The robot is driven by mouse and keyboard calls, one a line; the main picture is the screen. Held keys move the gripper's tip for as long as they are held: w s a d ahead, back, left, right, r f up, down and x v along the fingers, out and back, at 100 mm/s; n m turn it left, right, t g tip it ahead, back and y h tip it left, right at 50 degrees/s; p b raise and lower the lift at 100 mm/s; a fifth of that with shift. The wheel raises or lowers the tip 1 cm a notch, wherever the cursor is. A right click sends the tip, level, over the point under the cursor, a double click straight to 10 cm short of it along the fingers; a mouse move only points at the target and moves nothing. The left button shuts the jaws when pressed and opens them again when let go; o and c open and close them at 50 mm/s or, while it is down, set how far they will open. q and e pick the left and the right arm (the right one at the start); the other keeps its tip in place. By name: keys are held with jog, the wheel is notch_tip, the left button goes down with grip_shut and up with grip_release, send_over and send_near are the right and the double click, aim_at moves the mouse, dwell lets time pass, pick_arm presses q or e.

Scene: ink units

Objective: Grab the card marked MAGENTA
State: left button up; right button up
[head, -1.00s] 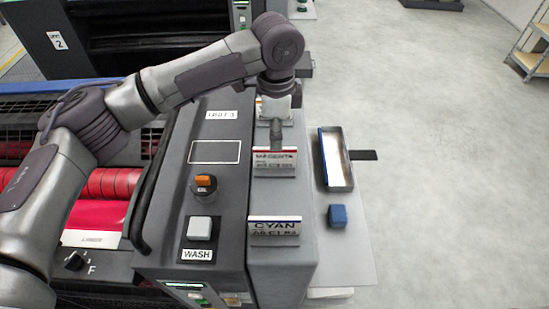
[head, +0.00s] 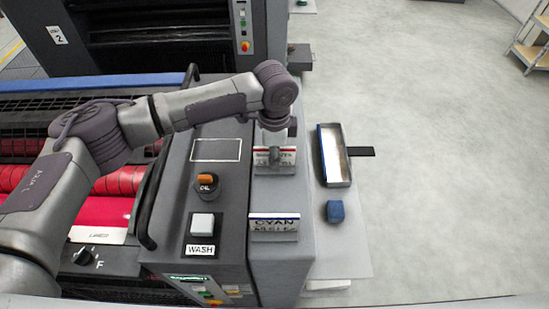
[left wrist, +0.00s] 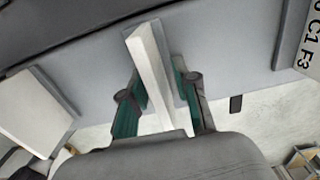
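The MAGENTA card (head: 287,156), white with a red top band, stands in a holder on the grey ledge. The CYAN card (head: 274,222), with a blue band, stands nearer. My left gripper (head: 268,154) points down at the MAGENTA card and partly covers its lettering. In the left wrist view, the open fingers (left wrist: 162,100) straddle a white card (left wrist: 148,75), with one finger on each side; contact is unclear. Another card (left wrist: 305,42) with partial lettering shows at the right edge, and a blank white card face (left wrist: 32,105) at the left. My right gripper is not in view.
A shallow tray (head: 349,172) and a blue block (head: 335,211) lie right of the ledge. A WASH button (head: 202,224) and an orange-topped knob (head: 206,184) are on the console to the left. Open floor (head: 450,180) lies at the right.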

pick_arm(q)
grip_shut()
jog(key=shift+r, duration=0.1)
